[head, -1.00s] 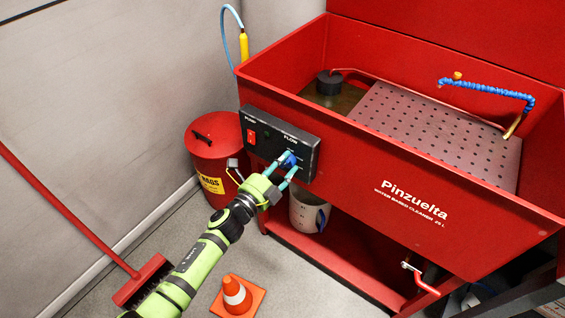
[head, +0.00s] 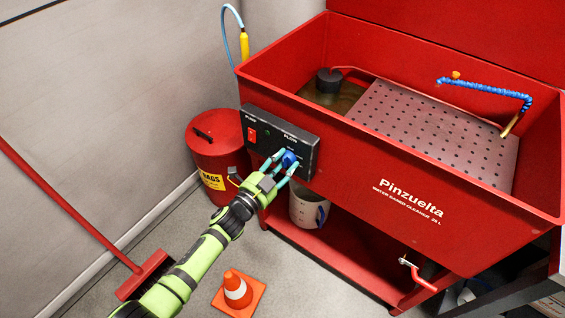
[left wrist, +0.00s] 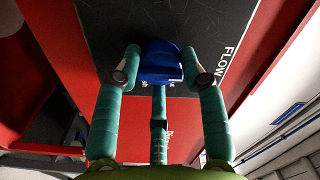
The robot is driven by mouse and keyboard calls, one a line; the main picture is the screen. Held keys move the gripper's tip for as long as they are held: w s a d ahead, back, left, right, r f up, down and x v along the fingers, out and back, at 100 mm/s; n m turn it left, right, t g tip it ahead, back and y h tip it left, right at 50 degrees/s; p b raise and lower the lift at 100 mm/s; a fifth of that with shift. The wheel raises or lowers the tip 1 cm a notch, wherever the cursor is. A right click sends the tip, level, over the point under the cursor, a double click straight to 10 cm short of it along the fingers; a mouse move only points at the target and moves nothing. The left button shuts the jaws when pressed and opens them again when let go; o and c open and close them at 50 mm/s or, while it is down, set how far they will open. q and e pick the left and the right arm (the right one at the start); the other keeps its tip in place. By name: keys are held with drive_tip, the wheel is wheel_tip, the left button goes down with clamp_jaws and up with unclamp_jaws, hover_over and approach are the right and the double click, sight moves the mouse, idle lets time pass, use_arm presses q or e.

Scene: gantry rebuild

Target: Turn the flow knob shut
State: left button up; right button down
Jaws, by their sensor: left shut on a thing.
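The blue flow knob (head: 288,158) sits on the black control panel (head: 262,138) at the front left of the red parts washer. The panel bears a "FLOW" label above the knob and a red pump switch (head: 252,135) to its left. My right gripper is not in view.
The red washer (head: 340,140) has an open basin with a perforated plate (head: 430,125). A red rags bin (head: 213,150) stands left of the panel. A white pitcher (head: 303,208) stands below.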

use_arm(q)
drive_tip(key=shift+s+d+f, duration=0.1)
drive_tip(key=shift+s+d, duration=0.05)
drive_tip(key=shift+d, duration=0.05)
drive_tip(key=o, duration=1.1)
drive_tip(key=shift+o, duration=0.2)
drive_tip(key=shift+a, duration=0.15)
drive_tip(key=shift+s+a, duration=0.15)
drive_tip(key=v, duration=1.1)
drive_tip(key=shift+s, duration=0.25)
